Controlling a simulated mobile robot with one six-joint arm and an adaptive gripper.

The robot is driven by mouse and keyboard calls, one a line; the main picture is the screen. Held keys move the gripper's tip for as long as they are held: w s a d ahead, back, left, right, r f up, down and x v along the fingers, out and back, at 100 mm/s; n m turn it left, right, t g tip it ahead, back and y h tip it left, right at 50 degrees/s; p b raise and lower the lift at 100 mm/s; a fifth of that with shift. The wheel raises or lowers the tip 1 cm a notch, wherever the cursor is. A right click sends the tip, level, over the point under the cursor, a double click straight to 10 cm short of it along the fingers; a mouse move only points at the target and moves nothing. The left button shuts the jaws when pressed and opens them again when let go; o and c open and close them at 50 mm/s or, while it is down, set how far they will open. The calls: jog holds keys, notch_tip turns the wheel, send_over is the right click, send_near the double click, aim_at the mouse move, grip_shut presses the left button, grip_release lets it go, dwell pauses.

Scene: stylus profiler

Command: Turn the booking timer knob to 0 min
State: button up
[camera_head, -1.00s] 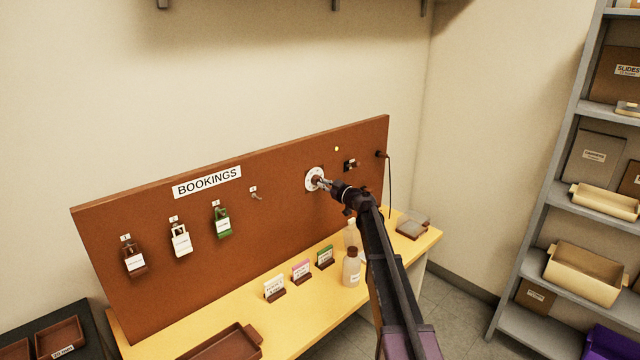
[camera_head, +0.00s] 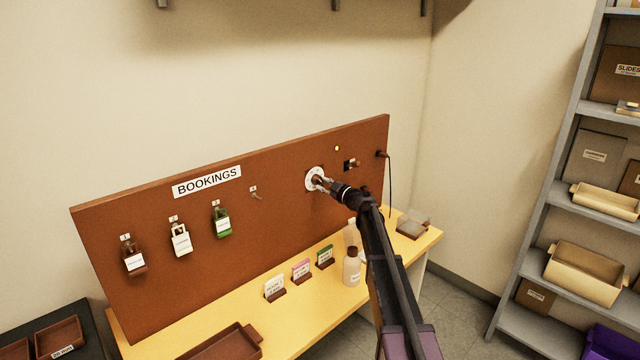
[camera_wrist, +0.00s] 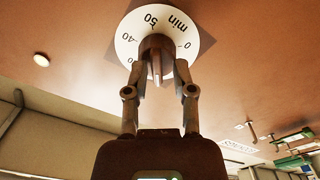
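The booking timer is a white round dial (camera_head: 312,180) on the brown board, right of the BOOKINGS sign. In the wrist view the dial (camera_wrist: 128,48) shows 40, 50, "min" and 0, with 0 at its right side. The brown knob (camera_wrist: 157,46) stands out from its centre, with a narrow ridge towards the camera. Which mark it points to is unclear. My gripper (camera_wrist: 160,66) has a finger on each side of the knob and appears shut on it. In the head view my gripper (camera_head: 324,184) covers part of the knob.
A small yellow spot (camera_head: 337,148) and a dark switch-like part (camera_head: 350,165) are beside the dial. Bottles (camera_head: 351,268) and small card stands (camera_head: 301,270) stand on the table below my arm.

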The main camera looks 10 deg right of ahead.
jog(key=shift+w+m, duration=0.1)
jog(key=shift+m, duration=0.2)
jog(key=m, duration=0.5)
jog(key=shift+r, duration=0.1)
jog(key=shift+m, duration=1)
jog(key=m, duration=0.3)
jog(key=shift+m, duration=0.4)
jog(key=shift+r+m, duration=0.1)
jog(key=shift+m, duration=1.8)
